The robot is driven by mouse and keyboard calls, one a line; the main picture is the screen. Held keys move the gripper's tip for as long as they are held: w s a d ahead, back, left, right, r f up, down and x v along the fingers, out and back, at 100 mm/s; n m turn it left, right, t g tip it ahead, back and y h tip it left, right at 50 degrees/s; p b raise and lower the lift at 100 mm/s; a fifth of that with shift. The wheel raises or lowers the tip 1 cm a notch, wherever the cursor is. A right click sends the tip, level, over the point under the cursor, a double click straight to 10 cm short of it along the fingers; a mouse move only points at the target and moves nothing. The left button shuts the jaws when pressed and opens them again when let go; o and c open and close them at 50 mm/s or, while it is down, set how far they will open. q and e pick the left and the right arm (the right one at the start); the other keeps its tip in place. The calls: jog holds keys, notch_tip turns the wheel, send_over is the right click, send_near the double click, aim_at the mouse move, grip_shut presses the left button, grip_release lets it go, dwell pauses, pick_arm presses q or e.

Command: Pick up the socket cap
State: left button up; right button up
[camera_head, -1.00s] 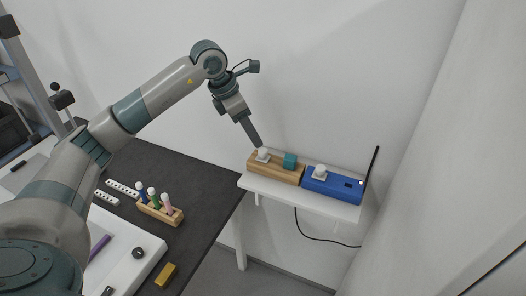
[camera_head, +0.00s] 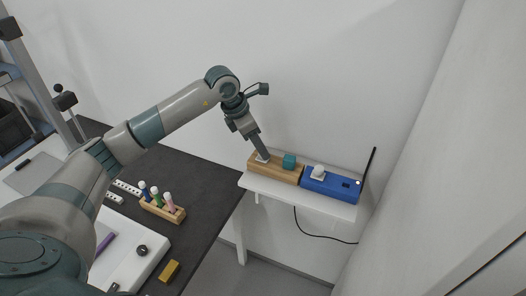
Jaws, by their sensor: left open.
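My left gripper (camera_head: 262,155) is open and points down onto the left end of a wooden block (camera_head: 287,173) on the wall shelf. A small white piece (camera_head: 263,160), which looks like the socket cap, sits there on the block. The fingers cover most of it, and I cannot tell whether they touch it. A similar white piece (camera_head: 318,171) sits on the blue box (camera_head: 330,185). My right gripper is not in view.
The white shelf (camera_head: 345,210) carries the block and the blue box, with a black antenna (camera_head: 369,165) upright at its right end. The wall is close behind. The dark table (camera_head: 205,190) at left holds a wooden rack (camera_head: 162,209) of coloured pegs and a yellow block (camera_head: 169,271).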

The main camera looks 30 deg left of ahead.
pick_arm(q)
jog(key=shift+w+d+f, duration=0.15)
jog(key=shift+w+f, duration=0.05)
jog(key=shift+f, duration=0.45)
jog(key=c, duration=1.1)
jog(key=shift+r, duration=0.1)
jog(key=shift+c, duration=0.2)
